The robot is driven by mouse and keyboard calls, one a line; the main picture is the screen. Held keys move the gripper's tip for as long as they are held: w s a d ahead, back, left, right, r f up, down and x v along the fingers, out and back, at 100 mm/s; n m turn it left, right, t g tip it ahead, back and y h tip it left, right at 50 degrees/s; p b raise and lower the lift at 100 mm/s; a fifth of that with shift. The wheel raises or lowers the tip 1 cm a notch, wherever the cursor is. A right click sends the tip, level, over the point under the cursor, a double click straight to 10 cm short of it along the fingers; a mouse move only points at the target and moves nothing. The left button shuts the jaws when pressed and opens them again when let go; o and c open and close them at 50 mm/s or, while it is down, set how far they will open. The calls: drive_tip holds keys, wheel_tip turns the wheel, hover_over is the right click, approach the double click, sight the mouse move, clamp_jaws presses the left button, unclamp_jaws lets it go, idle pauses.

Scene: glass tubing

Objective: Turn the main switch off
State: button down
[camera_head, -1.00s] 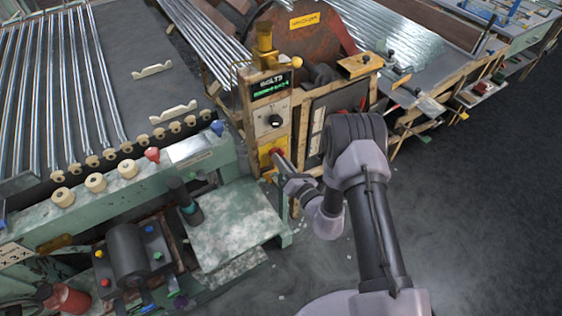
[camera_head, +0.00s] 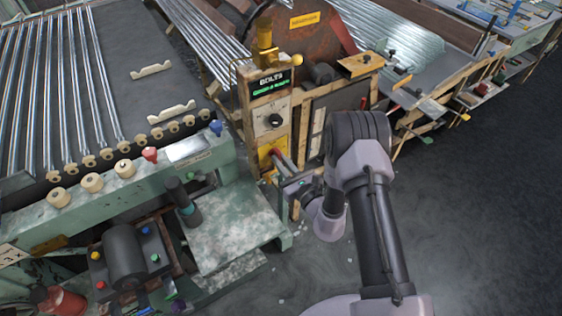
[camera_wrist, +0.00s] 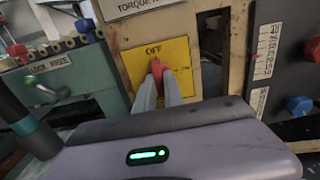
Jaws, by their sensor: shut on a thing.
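The main switch is a red handle (camera_wrist: 157,68) on a yellow plate (camera_wrist: 180,52) in the wrist view. The plate reads OFF at the top, with a smaller marking at the right. The handle stands nearly upright, its upper end just under the word OFF. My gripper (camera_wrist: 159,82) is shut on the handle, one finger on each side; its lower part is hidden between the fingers. In the head view the yellow plate (camera_head: 265,154) is low on the wooden panel, and my gripper (camera_head: 279,157) reaches it from the lower right.
A black dial (camera_head: 274,120) and a lit display (camera_head: 271,86) are above the plate. A green machine (camera_head: 120,195) with pale knobs stands at the left. A wooden-framed cabinet (camera_head: 335,120) is at the right. Open floor (camera_head: 480,230) lies at the lower right.

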idle(0.5)
drive_tip(key=c, duration=1.4)
unclamp_jaws()
drive_tip(key=shift+c, duration=0.2)
drive_tip(key=p+v, duration=0.3)
drive_tip(key=v, duration=1.4)
drive_tip(key=shift+s+d, duration=0.2)
